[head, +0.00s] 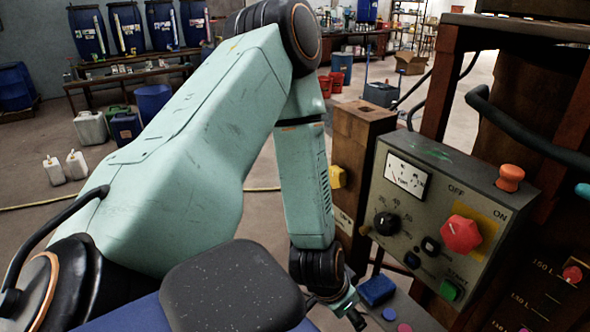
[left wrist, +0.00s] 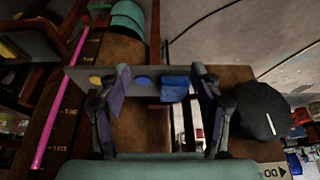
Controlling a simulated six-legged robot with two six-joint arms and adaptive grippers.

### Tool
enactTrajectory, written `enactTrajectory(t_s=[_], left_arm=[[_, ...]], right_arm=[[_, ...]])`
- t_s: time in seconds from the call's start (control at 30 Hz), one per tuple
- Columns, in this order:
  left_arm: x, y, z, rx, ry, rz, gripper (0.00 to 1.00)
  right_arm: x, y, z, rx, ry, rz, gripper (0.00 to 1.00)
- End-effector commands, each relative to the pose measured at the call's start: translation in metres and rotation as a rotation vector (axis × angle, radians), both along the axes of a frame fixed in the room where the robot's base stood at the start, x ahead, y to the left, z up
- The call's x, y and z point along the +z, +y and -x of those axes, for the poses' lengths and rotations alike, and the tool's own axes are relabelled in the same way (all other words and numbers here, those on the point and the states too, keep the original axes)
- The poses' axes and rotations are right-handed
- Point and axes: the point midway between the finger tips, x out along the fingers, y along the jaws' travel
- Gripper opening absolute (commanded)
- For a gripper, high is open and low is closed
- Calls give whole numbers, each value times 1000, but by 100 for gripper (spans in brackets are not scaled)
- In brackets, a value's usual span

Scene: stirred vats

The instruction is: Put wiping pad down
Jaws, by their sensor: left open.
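The wiping pad looks to be the blue block (head: 377,290) on a small grey shelf (head: 420,314) below the control box. In the left wrist view the blue pad (left wrist: 175,89) lies on the grey shelf strip (left wrist: 78,76), between my spread fingers and closer to the right-hand one. My left gripper (head: 346,309) is beside the pad at its left in the head view, partly cut off by my own arm. My right gripper is not seen.
A control box (head: 440,210) with a red knob (head: 461,234) and green button (head: 450,290) stands just above the shelf. A blue disc (head: 389,314) and pink disc (head: 404,328) lie near the pad. A wooden post (head: 356,150) rises behind. A pink rod (left wrist: 62,95) shows in the wrist view.

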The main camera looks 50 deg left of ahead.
Motion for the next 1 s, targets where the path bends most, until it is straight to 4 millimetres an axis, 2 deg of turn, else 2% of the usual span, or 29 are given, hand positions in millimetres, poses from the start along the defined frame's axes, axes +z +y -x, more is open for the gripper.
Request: enactTrajectory(t_s=[0.03, 0.2, 0.3, 0.4, 0.53, 1.0], left_arm=[[-18, -10, 26, -7, 67, -9, 65], [-57, -37, 105, 25, 236, -7, 65], [-70, -49, 144, 45, 314, -2, 65], [-76, -56, 171, 61, 368, 2, 65], [-79, -60, 186, 73, 396, 6, 65], [-79, -61, 186, 78, 396, 7, 65]], right_arm=[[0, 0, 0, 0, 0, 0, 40], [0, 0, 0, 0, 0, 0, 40], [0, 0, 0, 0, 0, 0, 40], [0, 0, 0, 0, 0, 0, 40], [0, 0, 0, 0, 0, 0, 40], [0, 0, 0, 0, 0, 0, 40]])
